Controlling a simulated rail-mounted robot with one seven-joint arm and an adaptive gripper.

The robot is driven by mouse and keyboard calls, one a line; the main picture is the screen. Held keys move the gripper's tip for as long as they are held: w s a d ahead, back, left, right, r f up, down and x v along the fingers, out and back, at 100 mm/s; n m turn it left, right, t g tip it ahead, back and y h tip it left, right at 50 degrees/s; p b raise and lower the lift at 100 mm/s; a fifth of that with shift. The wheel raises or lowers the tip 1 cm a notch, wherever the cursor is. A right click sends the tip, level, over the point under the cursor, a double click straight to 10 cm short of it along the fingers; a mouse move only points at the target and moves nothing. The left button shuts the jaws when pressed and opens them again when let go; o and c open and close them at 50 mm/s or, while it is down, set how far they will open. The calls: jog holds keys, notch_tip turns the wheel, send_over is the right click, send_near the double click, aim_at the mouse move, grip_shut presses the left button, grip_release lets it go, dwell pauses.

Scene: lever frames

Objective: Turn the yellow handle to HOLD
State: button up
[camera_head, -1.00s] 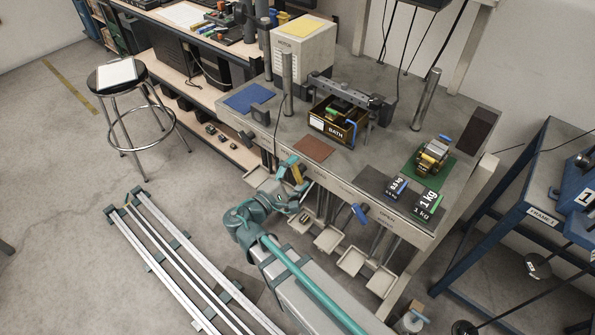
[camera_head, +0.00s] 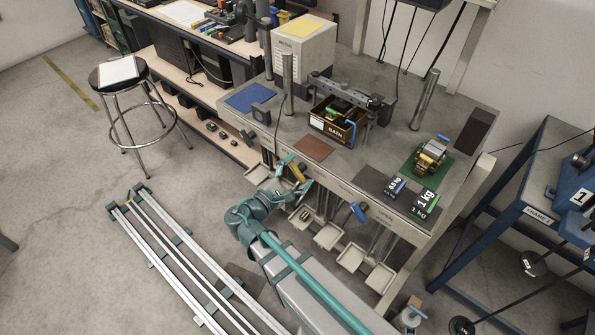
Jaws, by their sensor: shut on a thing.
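The yellow handle (camera_head: 298,172) is on the front face of the grey bench, left of centre. It slants, with its upper end to the left. My gripper (camera_head: 297,172) is at the handle, with a finger on either side, and is shut on it. The arm reaches up to it from below. The position labels near this handle, including any HOLD mark, are hidden or too small to read.
A blue handle (camera_head: 359,212) is on the bench front to the right. The bench top (camera_head: 345,168) carries a BATH box (camera_head: 333,128), black weights (camera_head: 424,203) and a brown mat (camera_head: 312,147). Small trays (camera_head: 328,236) hang below. A blue frame (camera_head: 520,205) stands at right.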

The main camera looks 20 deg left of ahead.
jog(key=o, duration=1)
jog(key=shift+o, duration=0.2)
jog(key=shift+s+a, duration=0.1)
jog(key=shift+s, duration=0.05)
jog(key=v, duration=1.1)
jog(key=shift+s+a, duration=0.2)
jog(key=shift+s, duration=0.1)
